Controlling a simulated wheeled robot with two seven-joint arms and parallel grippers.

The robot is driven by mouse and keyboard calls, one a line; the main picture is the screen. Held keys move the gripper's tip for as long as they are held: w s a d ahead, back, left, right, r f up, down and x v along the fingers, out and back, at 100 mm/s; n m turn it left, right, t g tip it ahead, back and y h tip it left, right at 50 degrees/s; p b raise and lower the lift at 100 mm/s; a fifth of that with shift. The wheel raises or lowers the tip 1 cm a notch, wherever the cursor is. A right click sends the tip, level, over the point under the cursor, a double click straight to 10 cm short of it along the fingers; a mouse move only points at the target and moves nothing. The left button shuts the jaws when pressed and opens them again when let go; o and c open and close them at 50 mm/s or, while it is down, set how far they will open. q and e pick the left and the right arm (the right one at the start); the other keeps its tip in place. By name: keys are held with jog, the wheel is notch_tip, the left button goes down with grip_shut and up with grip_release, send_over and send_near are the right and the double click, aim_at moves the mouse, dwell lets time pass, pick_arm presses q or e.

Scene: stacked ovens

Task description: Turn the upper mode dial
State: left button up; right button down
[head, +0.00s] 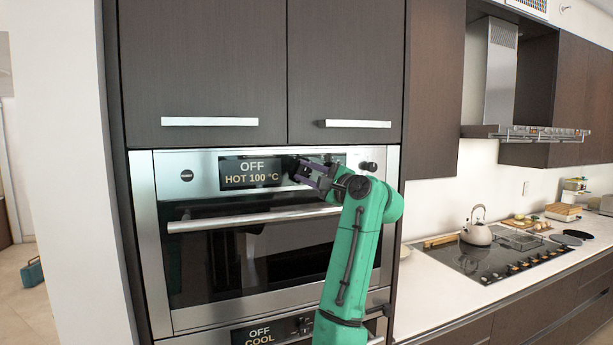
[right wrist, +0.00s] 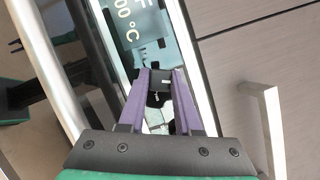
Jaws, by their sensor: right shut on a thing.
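The upper oven (head: 200,158) has a steel control panel with a display (head: 250,173) reading "OFF" and "HOT 100 °C". My right gripper (head: 298,170) reaches the panel just right of this display. Its purple fingers are shut on a dark dial, the upper mode dial, mostly hidden by the fingers in the head view. In the right wrist view the dark dial (right wrist: 159,86) shows between the fingertips of the gripper (right wrist: 161,78), beside the display (right wrist: 130,28). My left gripper is not in view.
A second dark knob (head: 368,166) sits farther right on the panel. The oven door handle (head: 250,219) runs below the panel, and cabinet handles (head: 210,121) are above. A lower oven display (head: 258,336) reads "OFF" and "COOL". A kettle (head: 478,228) stands on the hob at right.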

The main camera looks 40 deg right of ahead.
jog(key=n+g, duration=0.1)
jog(key=n, duration=0.3)
jog(key=shift+n+g+y, duration=0.3)
jog(key=shift+n+g, duration=0.1)
dwell(0.4)
jog(key=c, duration=0.6)
grip_release()
